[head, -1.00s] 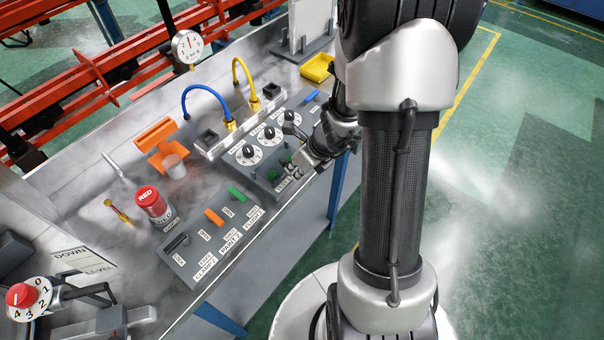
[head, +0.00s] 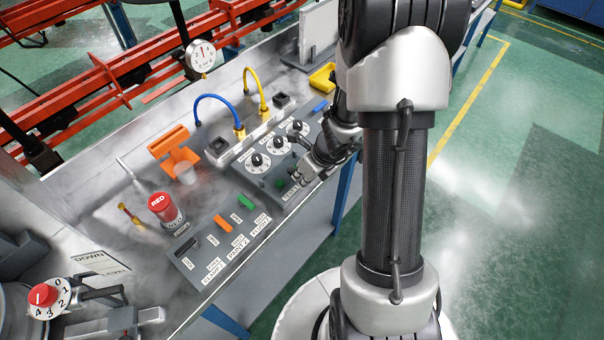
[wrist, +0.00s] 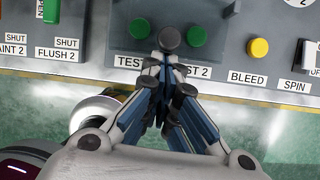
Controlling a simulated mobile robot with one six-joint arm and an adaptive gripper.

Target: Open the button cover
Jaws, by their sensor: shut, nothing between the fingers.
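My gripper (wrist: 168,68) is shut and empty in the wrist view, its fingers together at the front edge of the control panel. Just beyond the fingertips is a dark round knob (wrist: 170,38), between two green buttons (wrist: 139,28) (wrist: 196,36). A darker, seemingly see-through box-like area (wrist: 122,42) surrounds the buttons and looks like the button cover, down over them. I cannot tell whether the fingertips touch the knob.
A yellow button (wrist: 258,48) sits to the right in the wrist view. The floor in front is clear.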

